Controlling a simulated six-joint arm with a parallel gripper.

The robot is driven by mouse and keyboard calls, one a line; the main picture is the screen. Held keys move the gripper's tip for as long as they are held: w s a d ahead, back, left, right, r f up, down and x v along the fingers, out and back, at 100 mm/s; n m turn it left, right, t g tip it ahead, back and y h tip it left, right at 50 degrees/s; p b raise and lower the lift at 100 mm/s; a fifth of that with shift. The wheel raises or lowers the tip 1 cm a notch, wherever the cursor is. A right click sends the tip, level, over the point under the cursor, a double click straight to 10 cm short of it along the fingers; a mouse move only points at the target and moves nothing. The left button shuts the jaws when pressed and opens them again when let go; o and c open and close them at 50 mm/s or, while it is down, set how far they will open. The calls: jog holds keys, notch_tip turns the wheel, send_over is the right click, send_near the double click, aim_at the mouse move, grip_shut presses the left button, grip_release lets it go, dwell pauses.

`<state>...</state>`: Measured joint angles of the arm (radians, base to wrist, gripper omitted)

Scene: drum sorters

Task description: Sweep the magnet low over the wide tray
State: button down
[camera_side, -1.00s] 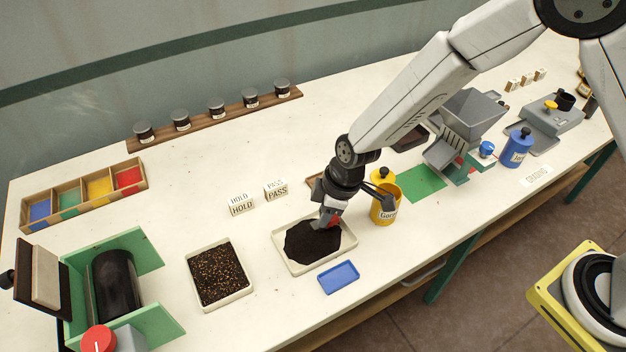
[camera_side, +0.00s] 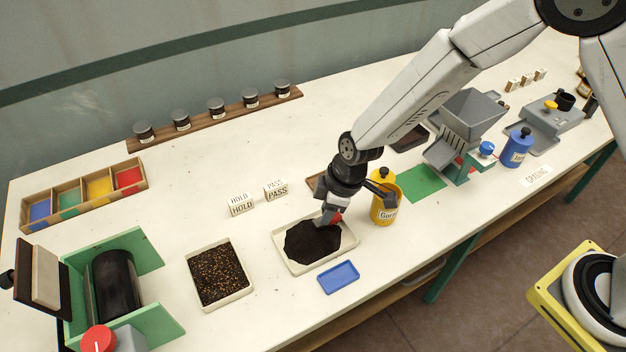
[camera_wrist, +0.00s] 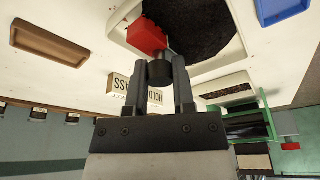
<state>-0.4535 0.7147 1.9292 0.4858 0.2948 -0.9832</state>
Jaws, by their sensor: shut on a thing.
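The wide tray (camera_side: 281,263) is cream, with a mound of dark granules in it; it also shows in the wrist view (camera_wrist: 232,52). My gripper (camera_side: 330,210) is over the tray's back right part. In the wrist view my gripper (camera_wrist: 160,72) is shut on the black grip of the magnet (camera_wrist: 147,36), which has a red block at its end. In the side view the magnet's red part (camera_side: 336,217) shows low over the right side of the granules. I cannot tell if it touches them.
A yellow canister (camera_side: 384,207) stands close to the tray's right. A blue dish (camera_side: 339,277) lies in front. A second tray (camera_side: 246,293) of speckled grains is to the left. HOLD and PASS blocks (camera_side: 241,204) stand behind. The bench between the blocks and the jar shelf (camera_side: 216,117) is clear.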

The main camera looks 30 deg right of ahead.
jog(key=shift+w+a, duration=0.1)
jog(key=shift+a, duration=0.1)
jog(key=shift+w+a, duration=0.35)
jog(key=shift+a, duration=0.85)
jog(key=shift+w+a, duration=0.35)
jog(key=shift+a, duration=0.85)
jog(key=shift+w+a, duration=0.35)
jog(key=shift+a, duration=0.85)
jog(key=shift+r, duration=0.15)
jog(key=shift+r, duration=2.85)
